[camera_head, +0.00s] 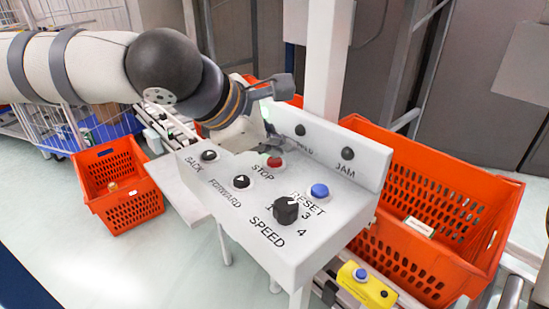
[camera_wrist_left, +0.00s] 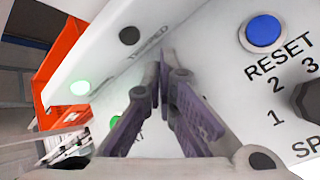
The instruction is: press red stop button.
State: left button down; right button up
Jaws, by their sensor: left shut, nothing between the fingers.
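The red stop button (camera_head: 275,162) sits on the sloped white control panel (camera_head: 232,222), just above the word STOP. My left gripper (camera_head: 272,142) is over the panel, its tip just behind the red button in the head view. I cannot tell whether it touches the button. In the left wrist view the two fingers (camera_wrist_left: 164,62) are together and empty, pointing at the panel. The red button does not show in that view; it may be hidden by the fingers. My right gripper is not in view.
A blue reset button (camera_head: 319,191), a black speed knob (camera_head: 286,209) and a black forward button (camera_head: 241,181) are near the red one. The panel's upright back plate (camera_head: 367,171) stands close behind the gripper. Orange totes (camera_head: 430,185) flank the panel.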

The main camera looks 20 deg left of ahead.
aim_at(277, 162)
pick_arm(q)
jog(key=shift+f, duration=0.5)
dwell(0.8)
jog(key=shift+r, duration=0.9)
jog(key=shift+r, duration=2.55)
